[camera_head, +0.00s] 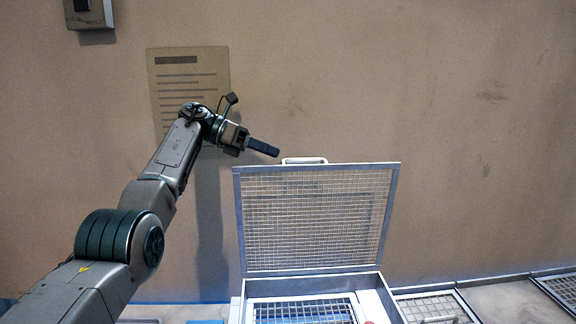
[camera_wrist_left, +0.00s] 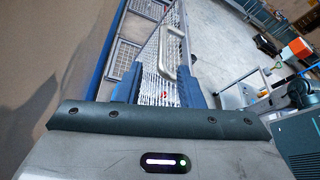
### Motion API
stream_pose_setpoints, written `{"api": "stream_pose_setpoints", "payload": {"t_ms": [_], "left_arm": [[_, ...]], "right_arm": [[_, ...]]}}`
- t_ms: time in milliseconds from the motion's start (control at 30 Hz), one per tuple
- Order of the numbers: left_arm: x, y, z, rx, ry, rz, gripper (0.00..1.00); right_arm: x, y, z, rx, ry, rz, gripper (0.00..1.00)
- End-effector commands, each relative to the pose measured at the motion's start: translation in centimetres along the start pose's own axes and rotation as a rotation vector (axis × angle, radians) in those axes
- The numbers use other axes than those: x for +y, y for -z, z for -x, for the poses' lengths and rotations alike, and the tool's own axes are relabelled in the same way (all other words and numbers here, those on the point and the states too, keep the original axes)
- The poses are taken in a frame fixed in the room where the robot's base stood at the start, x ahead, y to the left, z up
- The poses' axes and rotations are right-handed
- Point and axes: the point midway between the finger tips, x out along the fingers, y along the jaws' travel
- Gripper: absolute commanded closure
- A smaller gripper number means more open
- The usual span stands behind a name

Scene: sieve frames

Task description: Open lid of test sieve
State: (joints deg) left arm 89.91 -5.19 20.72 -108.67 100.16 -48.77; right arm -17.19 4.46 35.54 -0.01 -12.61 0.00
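The test sieve's lid (camera_head: 315,215), a wire-mesh panel in a grey metal frame, stands raised nearly upright above the sieve box (camera_head: 237,312). A pale handle (camera_head: 304,160) sits on its top edge; the handle also shows in the left wrist view (camera_wrist_left: 168,55). My left gripper (camera_head: 276,152) is just left of the handle, by the lid's top left corner. In the left wrist view its two blue fingers (camera_wrist_left: 158,88) are apart, with mesh showing between them and the handle ahead. It holds nothing that I can see. My right gripper is not in view.
A brown wall with a notice sheet (camera_head: 190,75) and a grey wall box (camera_head: 88,12) stands behind. More mesh frames (camera_head: 433,306) lie low at the right. The space right of the raised lid is clear.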

Motion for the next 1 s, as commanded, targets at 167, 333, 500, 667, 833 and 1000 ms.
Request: {"api": "stream_pose_setpoints", "payload": {"t_ms": [167,333,500,667,833,1000], "left_arm": [[0.0,-0.1,2.3,0.0,-0.001,0.001,0.66],[0.0,0.0,3.0,0.0,0.0,0.001,0.66],[0.0,0.0,3.0,0.0,0.0,0.0,0.66],[-0.1,-0.3,3.1,0.0,0.0,0.0,0.66],[-1.2,-2.8,4.1,0.0,0.0,-0.001,0.66],[-2.1,-5.1,5.1,0.0,0.0,0.0,0.66]], "right_arm": [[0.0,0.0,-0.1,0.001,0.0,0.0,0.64],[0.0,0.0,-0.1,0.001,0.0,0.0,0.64],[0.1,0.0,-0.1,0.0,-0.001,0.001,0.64],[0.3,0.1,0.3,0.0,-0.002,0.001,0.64],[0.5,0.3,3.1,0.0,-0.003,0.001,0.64],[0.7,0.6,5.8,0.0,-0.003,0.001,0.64]]}}
